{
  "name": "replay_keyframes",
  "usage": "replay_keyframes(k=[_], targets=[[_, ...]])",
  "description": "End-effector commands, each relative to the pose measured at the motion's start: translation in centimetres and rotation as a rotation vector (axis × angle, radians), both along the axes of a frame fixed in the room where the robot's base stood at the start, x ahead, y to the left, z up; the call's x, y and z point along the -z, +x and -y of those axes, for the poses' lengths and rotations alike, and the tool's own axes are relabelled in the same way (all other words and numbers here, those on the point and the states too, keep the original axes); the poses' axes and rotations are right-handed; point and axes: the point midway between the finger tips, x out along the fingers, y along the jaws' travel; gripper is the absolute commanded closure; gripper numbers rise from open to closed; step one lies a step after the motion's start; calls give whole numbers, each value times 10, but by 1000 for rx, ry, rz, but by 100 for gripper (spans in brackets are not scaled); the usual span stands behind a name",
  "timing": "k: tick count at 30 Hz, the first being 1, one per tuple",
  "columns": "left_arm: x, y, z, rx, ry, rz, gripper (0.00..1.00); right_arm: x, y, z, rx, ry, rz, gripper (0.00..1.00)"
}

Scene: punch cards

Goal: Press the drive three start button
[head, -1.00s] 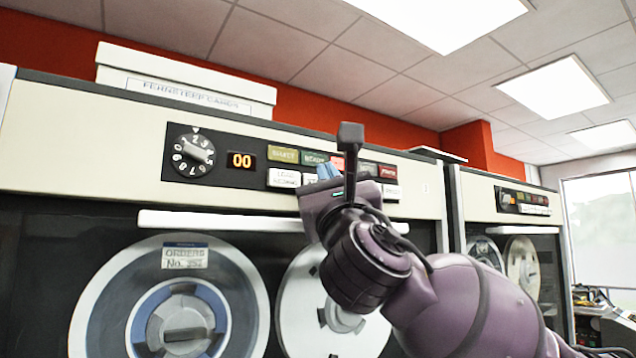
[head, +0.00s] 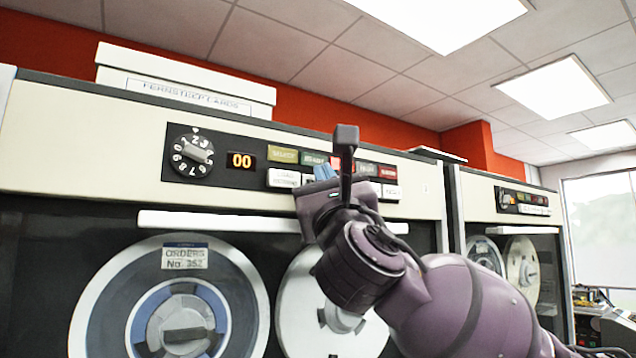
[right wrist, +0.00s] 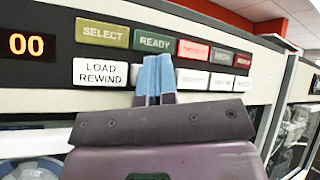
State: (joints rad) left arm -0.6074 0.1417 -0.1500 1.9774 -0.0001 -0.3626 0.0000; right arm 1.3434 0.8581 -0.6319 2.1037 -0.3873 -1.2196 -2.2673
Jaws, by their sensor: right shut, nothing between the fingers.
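The near tape drive's control panel (head: 225,176) carries a row of coloured lamps above a row of white buttons. The white load rewind button (right wrist: 100,73) is left of my right gripper (right wrist: 156,68). Further white buttons (right wrist: 188,78) are to its right, their labels unreadable. A start label is not legible; my fingers and hand hide part of the white row. My right gripper also shows in the head view (head: 325,172), its blue fingers shut and empty in front of the panel. I cannot tell whether the fingertips touch it. My left gripper is not in view.
A numbered dial (head: 192,152) and an orange 00 display (head: 241,160) sit left of the buttons. A handle bar (head: 220,221) runs below the panel. A second drive (head: 480,197) stands to the right. A white box (head: 185,85) rests on top.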

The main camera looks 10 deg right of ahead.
Motion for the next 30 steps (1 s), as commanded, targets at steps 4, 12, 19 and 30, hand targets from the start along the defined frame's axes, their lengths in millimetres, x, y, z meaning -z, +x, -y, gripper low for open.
replay_keyframes(k=[4, 12, 19, 30], targets=[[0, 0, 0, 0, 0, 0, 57, 0, 2, -1, 0, 0, 0, 100], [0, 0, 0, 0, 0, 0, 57, 0, 4, -1, 0, 0, 0, 100], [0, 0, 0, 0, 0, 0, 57, 0, 4, -1, 0, 0, -1, 100], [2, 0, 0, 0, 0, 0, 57, 1, -8, 3, 1, 0, 0, 100]])
